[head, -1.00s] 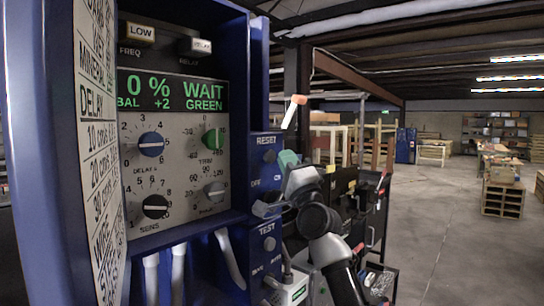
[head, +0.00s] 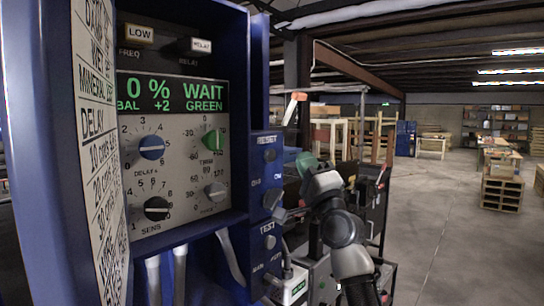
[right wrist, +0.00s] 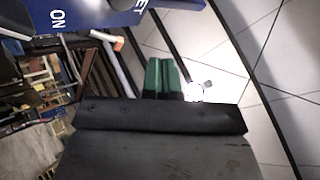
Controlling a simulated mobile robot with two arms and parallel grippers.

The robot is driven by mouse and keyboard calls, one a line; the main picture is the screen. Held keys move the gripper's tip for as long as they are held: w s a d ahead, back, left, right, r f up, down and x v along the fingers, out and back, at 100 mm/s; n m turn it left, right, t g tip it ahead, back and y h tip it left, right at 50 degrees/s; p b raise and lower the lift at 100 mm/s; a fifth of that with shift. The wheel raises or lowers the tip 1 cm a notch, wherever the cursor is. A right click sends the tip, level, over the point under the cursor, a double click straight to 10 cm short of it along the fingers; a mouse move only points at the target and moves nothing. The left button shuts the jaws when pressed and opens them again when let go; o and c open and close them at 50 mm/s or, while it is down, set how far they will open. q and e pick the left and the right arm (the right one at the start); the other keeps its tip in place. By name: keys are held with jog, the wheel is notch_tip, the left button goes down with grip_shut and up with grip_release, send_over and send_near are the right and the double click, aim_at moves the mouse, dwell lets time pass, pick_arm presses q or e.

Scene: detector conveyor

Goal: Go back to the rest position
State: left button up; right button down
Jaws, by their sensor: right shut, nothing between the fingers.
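My right gripper (head: 306,160) is in front of the right edge of the blue control cabinet (head: 258,60), beside its narrow switch panel. Its green fingers also show in the right wrist view (right wrist: 163,75), pressed together with nothing between them. In that view the blue switch panel (right wrist: 85,18), with the letters "ON" and "ET", lies beyond them at the top; the fingers look apart from it. My right wrist and forearm come up from the bottom in the head view. My left gripper is in neither view.
The display (head: 172,94) reads "0 %" and "WAIT GREEN" above several knobs. A lamp stalk with an orange top (head: 297,98) stands behind my gripper. A dark cart (head: 375,205) is behind my forearm. The floor (head: 440,220) to the right is open, with pallets (head: 501,193) farther back.

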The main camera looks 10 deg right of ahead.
dwell(0.3)
jog(key=s+a+f+n+g, duration=0.2)
jog(key=s+f+n+g, duration=0.15)
jog(key=f, duration=0.85)
jog(key=s+a+f+n+g+h, duration=0.1)
jog(key=s+f+n+g, duration=0.25)
jog(key=f, duration=0.85)
jog(key=s+a+f+n+g, duration=0.25)
jog(key=s+f+g, duration=0.2)
jog(key=f, duration=0.85)
jog(key=s+d+f+n+g+h, duration=0.25)
jog(key=s+f+g, duration=0.25)
jog(key=s+f, duration=0.7)
jog(key=s+d+f+n+g+h, duration=0.1)
jog(key=s+f+g+h, duration=0.15)
jog(key=s, duration=0.75)
jog(key=s+d+f+n+g+h, duration=0.1)
jog(key=s+n+g, duration=0.15)
jog(key=s, duration=0.65)
notch_tip(320, 180, down, 28)
jog(key=g+b, duration=0.2)
jog(key=b, duration=0.2)
jog(key=s+d+f+b, duration=0.2)
jog(key=s+d+f, duration=0.1)
jog(key=s+f, duration=1.4)
notch_tip(320, 180, down, 4)
jog(key=shift+r+g, duration=0.1)
jog(key=shift+g, duration=0.35)
